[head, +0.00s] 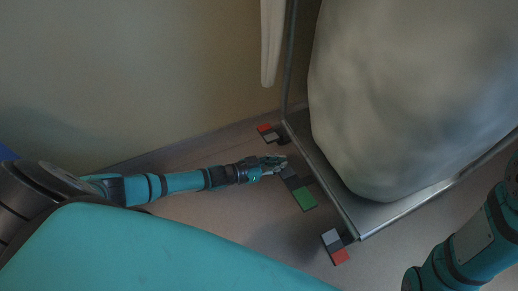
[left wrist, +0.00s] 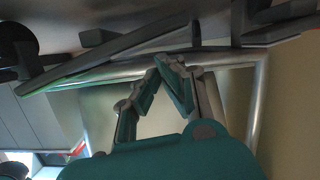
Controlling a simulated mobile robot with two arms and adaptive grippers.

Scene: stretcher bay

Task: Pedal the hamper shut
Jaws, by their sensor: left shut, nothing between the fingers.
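The hamper is a large pale grey bag (head: 415,90) in a metal frame with a flat base (head: 395,212). Three pedals stick out low along its near side. The middle one has a green pad (head: 305,198); a red pedal (head: 264,128) is on its far side and another red pedal (head: 340,256) is nearest me. My left gripper (head: 284,162) is shut and empty, low by the grey inner part of the green pedal; contact cannot be told. In the left wrist view its fingertips (left wrist: 160,62) meet in front of metal tubes (left wrist: 255,105) and dark bars.
A pale upright panel (head: 272,40) hangs beside the frame's post at the top; whether it is the lid is unclear. A plain wall (head: 130,70) stands behind my left arm. Floor (head: 225,215) is clear between my body and the pedals. My right arm shows at lower right.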

